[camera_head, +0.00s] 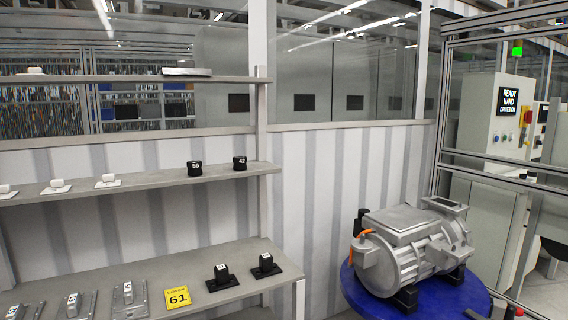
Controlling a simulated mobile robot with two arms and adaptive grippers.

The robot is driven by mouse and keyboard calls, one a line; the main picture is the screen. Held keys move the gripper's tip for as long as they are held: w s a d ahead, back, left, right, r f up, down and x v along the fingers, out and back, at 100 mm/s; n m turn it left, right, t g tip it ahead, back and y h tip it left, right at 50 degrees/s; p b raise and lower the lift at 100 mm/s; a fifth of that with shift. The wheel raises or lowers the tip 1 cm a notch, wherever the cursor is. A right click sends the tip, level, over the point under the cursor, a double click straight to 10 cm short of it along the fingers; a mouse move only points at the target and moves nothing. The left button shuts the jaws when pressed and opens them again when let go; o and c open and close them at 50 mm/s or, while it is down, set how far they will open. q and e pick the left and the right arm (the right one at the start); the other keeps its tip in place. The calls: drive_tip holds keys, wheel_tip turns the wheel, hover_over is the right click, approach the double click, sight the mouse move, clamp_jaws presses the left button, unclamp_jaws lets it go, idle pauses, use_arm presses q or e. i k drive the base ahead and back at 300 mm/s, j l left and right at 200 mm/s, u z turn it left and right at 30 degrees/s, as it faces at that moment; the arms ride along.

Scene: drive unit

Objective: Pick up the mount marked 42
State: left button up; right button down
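A small black mount with a white label reading 42 (240,163) stands at the right end of the middle shelf (140,184). A similar black mount, whose label looks like 56 (195,168), stands to its left with a gap between them. Two more black mounts on flat black bases, a left one (222,276) and a right one (266,265), sit on the lower shelf; their labels are too small to read surely. My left gripper is not in view. Small dark parts show at the bottom right edge; I cannot tell whether they are my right gripper.
A grey drive unit (415,245) stands on a round blue table (368,298) at right. A yellow sign reading 61 (177,298) lies on the lower shelf (240,292), with metal brackets left of it. White pieces (108,181) occupy the middle shelf's left part. A post (262,105) rises beside the shelves.

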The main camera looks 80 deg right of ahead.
sight(240, 162)
drive_tip(key=z, duration=2.1)
drive_tip(key=i+j+z, duration=0.35)
drive_tip(key=i+j, duration=0.35)
drive_tip(key=i, duration=0.05)
